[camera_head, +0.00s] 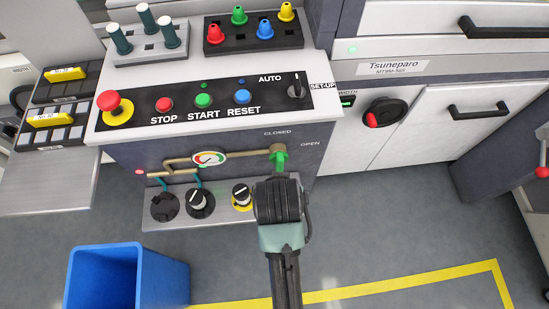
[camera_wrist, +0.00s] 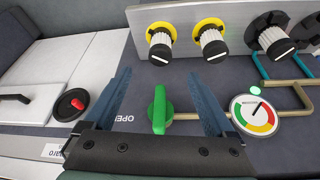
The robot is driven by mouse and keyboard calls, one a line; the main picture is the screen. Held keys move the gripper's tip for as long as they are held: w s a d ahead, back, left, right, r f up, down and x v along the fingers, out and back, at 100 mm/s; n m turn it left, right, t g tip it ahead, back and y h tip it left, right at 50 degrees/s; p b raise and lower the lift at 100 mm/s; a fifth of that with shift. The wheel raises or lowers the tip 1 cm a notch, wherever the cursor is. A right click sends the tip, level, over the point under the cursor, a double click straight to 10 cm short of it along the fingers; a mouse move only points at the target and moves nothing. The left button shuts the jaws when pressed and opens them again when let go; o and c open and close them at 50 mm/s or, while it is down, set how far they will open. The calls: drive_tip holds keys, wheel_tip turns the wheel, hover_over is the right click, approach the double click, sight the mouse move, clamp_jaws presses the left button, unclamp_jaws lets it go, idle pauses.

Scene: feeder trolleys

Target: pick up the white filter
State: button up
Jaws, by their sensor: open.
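The white filters are short, pleated cylinders with dark, white-lined caps on a grey panel below the control box. In the wrist view, two sit in yellow rings, a left filter (camera_wrist: 160,45) and a middle filter (camera_wrist: 212,43), and a third filter (camera_wrist: 275,42) sits in a black ring. In the head view, one filter (camera_head: 198,202) is in a black ring and another filter (camera_head: 241,193) in a yellow ring; the other yellow-ringed one is hidden behind my arm. My gripper (camera_wrist: 160,76) is open, its fingers either side of a green valve handle (camera_wrist: 159,108), apart from the filters.
A pressure gauge (camera_head: 209,158) and brass pipe (camera_wrist: 285,112) lie near the filters. The control panel (camera_head: 220,103) with buttons is above. A blue bin (camera_head: 125,280) stands on the floor at lower left. An empty-looking black socket (camera_head: 165,207) is leftmost.

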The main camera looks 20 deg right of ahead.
drive_tip(key=shift+b+x, duration=1.1)
drive_tip(key=shift+x, duration=4.85)
clamp_jaws()
